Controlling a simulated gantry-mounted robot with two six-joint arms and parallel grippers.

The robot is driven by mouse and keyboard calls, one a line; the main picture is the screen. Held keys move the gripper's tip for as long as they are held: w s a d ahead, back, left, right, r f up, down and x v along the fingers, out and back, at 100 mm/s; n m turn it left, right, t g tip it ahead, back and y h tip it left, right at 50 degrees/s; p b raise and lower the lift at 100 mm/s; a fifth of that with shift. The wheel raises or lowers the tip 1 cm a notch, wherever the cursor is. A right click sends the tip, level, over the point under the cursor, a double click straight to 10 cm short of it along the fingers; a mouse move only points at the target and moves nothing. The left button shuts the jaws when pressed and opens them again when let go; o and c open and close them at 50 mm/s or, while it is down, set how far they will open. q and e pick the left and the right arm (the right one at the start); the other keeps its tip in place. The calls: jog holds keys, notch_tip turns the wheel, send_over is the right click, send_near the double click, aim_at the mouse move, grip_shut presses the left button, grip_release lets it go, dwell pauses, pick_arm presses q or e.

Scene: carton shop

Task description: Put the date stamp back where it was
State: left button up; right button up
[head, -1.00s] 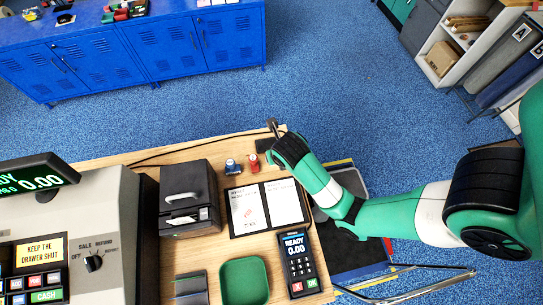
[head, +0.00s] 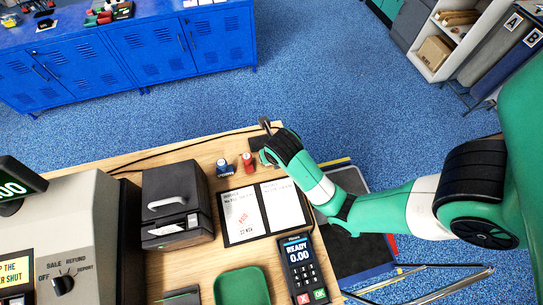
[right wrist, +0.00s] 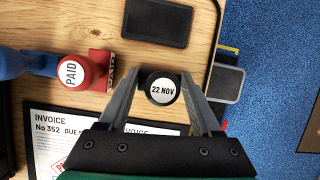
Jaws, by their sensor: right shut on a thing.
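The date stamp (right wrist: 162,90), with a round dark head and a white "22 NOV" label, is between the fingers of my right gripper (right wrist: 165,85) in the right wrist view. The gripper is shut on it, above the wooden counter near the far right corner. In the head view my right gripper (head: 268,130) is seen from behind and the stamp cannot be made out. A red "PAID" stamp (right wrist: 82,70) stands just left of it; it also shows in the head view (head: 247,162). A dark flat pad (right wrist: 155,22) lies beyond it. My left gripper is not in view.
A blue stamp (head: 223,168) stands beside the red one. Two invoices lie on a dark board (head: 225,240); the left one bears red and dark marks. A card terminal (head: 297,262), green tray (head: 242,288), black printer (head: 177,195) and till (head: 75,235) stand nearby.

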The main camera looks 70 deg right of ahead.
jog(key=o, duration=1)
jog(key=shift+o, duration=0.2)
jog(key=shift+r+p, duration=0.45)
jog(key=shift+p, duration=0.2)
jog(key=p+v, duration=1.1)
jog(key=shift+a+r, duration=0.15)
jog(key=shift+r, duration=0.05)
jog(key=shift+s, duration=0.1)
